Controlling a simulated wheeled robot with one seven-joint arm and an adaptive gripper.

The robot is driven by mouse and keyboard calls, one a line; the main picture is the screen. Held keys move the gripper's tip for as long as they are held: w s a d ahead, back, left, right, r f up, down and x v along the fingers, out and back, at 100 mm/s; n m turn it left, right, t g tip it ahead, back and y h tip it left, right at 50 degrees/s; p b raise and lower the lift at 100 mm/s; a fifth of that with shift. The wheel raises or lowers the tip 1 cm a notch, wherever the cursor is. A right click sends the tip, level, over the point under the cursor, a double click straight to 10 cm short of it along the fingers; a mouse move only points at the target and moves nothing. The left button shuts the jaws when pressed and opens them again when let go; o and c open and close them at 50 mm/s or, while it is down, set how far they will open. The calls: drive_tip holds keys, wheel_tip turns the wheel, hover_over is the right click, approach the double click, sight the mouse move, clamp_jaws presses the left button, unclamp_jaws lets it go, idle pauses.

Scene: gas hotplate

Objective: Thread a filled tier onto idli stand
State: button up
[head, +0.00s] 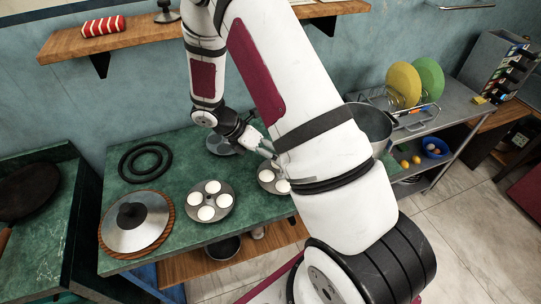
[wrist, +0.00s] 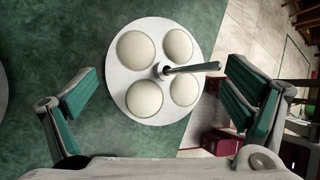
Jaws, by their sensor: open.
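A pale round tier (wrist: 117,82) with several white idlis lies below my gripper in the wrist view. A thin dark post (wrist: 195,68) rises from its central hub and appears slanted to the right. In the head view what seems the same tier (head: 283,187) is partly hidden behind my arm. Another filled round tier (head: 211,221) lies flat to its left on the green table. A grey round plate (head: 219,147) lies farther back, partly covered by my wrist. My gripper (wrist: 162,82) is open and empty, its fingers apart on either side of the view.
A large metal pot (head: 372,125) stands right of my arm. A dish rack with plates (head: 405,83) is farther right. The table's edge runs close beside the tier below me.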

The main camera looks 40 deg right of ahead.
drive_tip(key=v, duration=1.1)
drive_tip(key=shift+a+r, duration=0.1)
drive_tip(key=shift+r, duration=0.15)
drive_tip(key=s+a+r+m+t+y, duration=0.2)
drive_tip(key=s+r+m, duration=0.25)
drive_tip(key=r, duration=0.35)
drive_tip(key=s+a+r+m+t+y, duration=0.1)
drive_tip(key=s+r+m+t, duration=0.15)
drive_tip(key=r+m, duration=0.5)
drive_tip(key=s+a+r+m+t+y, duration=0.3)
drive_tip(key=s+r+m, duration=0.5)
drive_tip(key=s, duration=0.4)
drive_tip(key=shift+s+a+r+m+t+y, duration=0.35)
drive_tip(key=shift+a+r+t, duration=0.4)
drive_tip(key=shift+a, duration=0.45)
